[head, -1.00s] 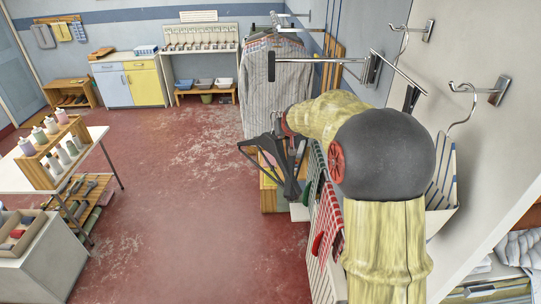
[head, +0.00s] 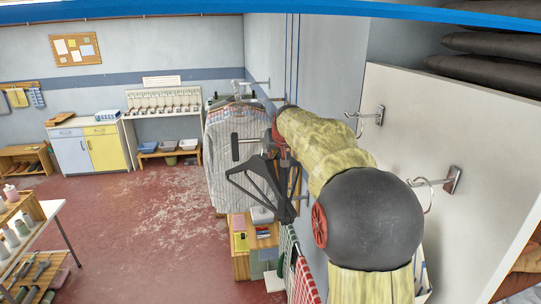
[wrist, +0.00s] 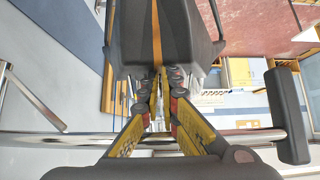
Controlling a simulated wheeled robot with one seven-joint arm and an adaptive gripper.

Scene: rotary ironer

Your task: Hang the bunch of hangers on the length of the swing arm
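The bunch of hangers (head: 264,186) is dark grey and hangs tilted below my gripper in the head view. In the wrist view the bunch (wrist: 165,35) fills the top middle. My gripper's yellow fingers (wrist: 158,80) close in on its near end and hold it. The swing arm is a metal bar with a dark end cap (head: 235,147). In the wrist view the bar (wrist: 245,138) runs crosswise behind the fingers, with the cap (wrist: 288,115) at right. The hooks are hidden, and I cannot tell whether they touch the bar.
Striped shirts (head: 233,150) hang on a rail behind the bar. A white wall panel with metal hooks (head: 440,183) stands at right, close to my arm. A wooden unit (head: 240,265) with folded items is below.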

